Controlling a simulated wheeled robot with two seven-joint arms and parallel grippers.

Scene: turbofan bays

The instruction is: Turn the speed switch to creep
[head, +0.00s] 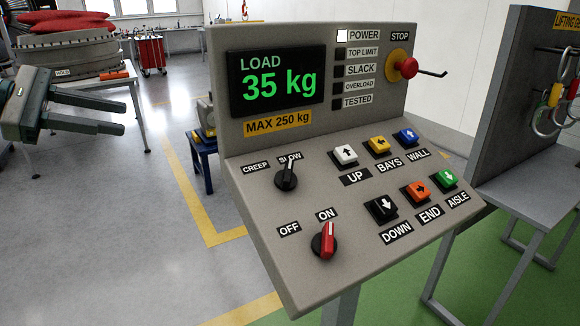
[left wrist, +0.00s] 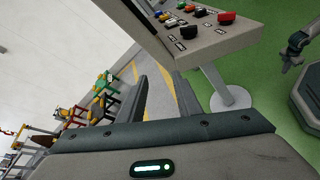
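The speed switch (head: 286,175) is a black rotary knob on the left of the sloping grey control panel (head: 330,225). Its white pointer mark points up toward the SLOW label (head: 290,158). The CREEP label (head: 256,167) lies to the upper left of the knob. My left gripper (head: 130,105) is at the far left of the head view, well apart from the panel. Its two fingers are apart with nothing between them. In the left wrist view the open fingers (left wrist: 164,82) point toward the floor beside the panel. My right gripper cannot be made out.
A red OFF/ON knob (head: 324,241) sits below the speed switch, pointing to ON. Several coloured push buttons (head: 380,147) are to its right, and a red STOP button (head: 408,68) is at the upper right. Open floor (head: 165,235) lies left of the panel.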

